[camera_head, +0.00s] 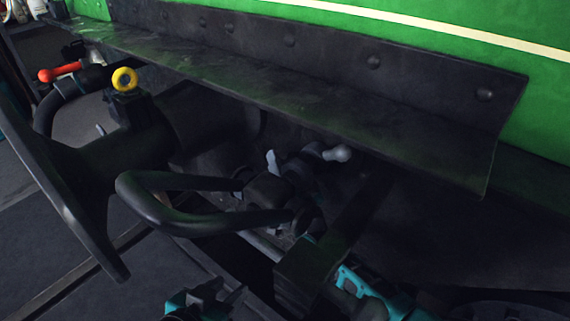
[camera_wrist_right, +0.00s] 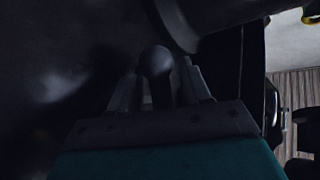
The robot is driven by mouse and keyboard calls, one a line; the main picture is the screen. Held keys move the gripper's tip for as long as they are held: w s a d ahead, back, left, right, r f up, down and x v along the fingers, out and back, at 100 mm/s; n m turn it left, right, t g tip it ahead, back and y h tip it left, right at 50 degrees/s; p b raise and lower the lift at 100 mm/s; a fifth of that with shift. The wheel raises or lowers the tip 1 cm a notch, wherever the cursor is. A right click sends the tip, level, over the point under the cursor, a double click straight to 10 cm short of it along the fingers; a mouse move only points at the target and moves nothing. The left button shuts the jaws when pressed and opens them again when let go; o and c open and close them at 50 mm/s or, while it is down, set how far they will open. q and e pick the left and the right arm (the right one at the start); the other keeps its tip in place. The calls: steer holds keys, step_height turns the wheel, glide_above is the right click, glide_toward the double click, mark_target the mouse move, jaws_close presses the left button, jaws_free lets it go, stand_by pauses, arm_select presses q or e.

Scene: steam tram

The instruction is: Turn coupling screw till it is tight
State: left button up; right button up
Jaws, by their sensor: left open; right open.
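The coupling screw (camera_head: 268,190) sits under the footplate in the head view, a dark assembly with a pale ball-ended handle (camera_head: 337,153) pointing right. A dark shackle loop (camera_head: 150,200) extends left from it. My left gripper (camera_head: 226,294) is open at the bottom of the head view, below the coupling and apart from it.
A round buffer plate (camera_head: 70,200) stands at the left. The dark riveted footplate (camera_head: 300,85) overhangs the coupling. A yellow ring (camera_head: 124,79) and a red-handled cock (camera_head: 60,72) are at upper left. A dark block (camera_head: 305,262) stands between the grippers.

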jaws_close()
arm_select(q)
steer(key=shift+s, duration=0.1)
steer(key=shift+f, duration=0.1)
steer(key=shift+s, duration=0.1)
